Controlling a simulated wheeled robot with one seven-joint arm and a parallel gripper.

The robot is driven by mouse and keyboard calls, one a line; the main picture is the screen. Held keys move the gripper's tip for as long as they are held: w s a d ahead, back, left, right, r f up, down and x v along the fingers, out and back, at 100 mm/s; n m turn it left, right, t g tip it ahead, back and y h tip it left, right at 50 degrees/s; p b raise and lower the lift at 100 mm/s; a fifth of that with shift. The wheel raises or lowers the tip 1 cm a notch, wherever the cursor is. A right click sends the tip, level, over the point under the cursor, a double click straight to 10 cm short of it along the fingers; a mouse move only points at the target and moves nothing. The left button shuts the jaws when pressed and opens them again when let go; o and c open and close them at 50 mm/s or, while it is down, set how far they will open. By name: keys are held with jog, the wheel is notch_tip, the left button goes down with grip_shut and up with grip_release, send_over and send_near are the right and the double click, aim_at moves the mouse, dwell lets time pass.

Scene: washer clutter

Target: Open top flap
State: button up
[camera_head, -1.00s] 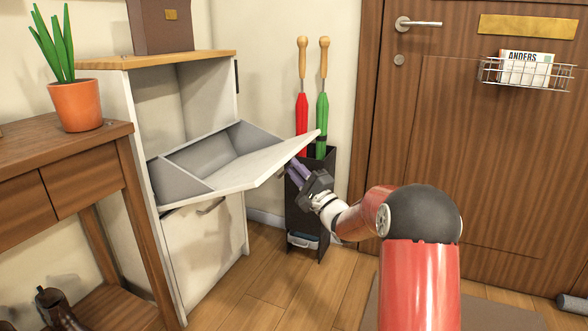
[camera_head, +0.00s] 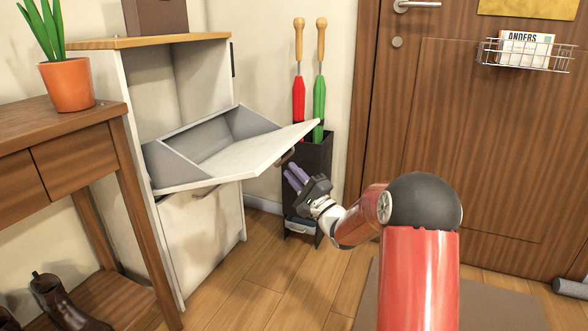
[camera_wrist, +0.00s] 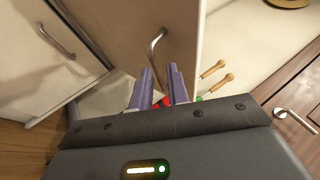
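The white shoe cabinet's top flap (camera_head: 245,160) is tilted far out and down, with its grey inner compartment showing. Its handle (camera_head: 286,156) shows just under the flap's right end. In the wrist view, the flap's front (camera_wrist: 125,30) and handle (camera_wrist: 156,46) lie ahead of my fingers. My gripper (camera_head: 294,178) is below the flap's outer right edge, apart from the flap and handle. Its two purple fingers show a gap with nothing between them in the wrist view (camera_wrist: 160,72).
The lower flap (camera_head: 205,235) is shut; its handle (camera_wrist: 57,42) shows in the wrist view. A black stand (camera_head: 312,155) with red and green umbrellas is close behind my gripper. A wooden table (camera_head: 95,125) with a potted plant stands left. Floor is clear in front.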

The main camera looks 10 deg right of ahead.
jog(key=shift+s+f, duration=0.35)
jog(key=shift+f, duration=0.35)
jog(key=shift+s+f, duration=0.3)
jog(key=shift+f, duration=0.35)
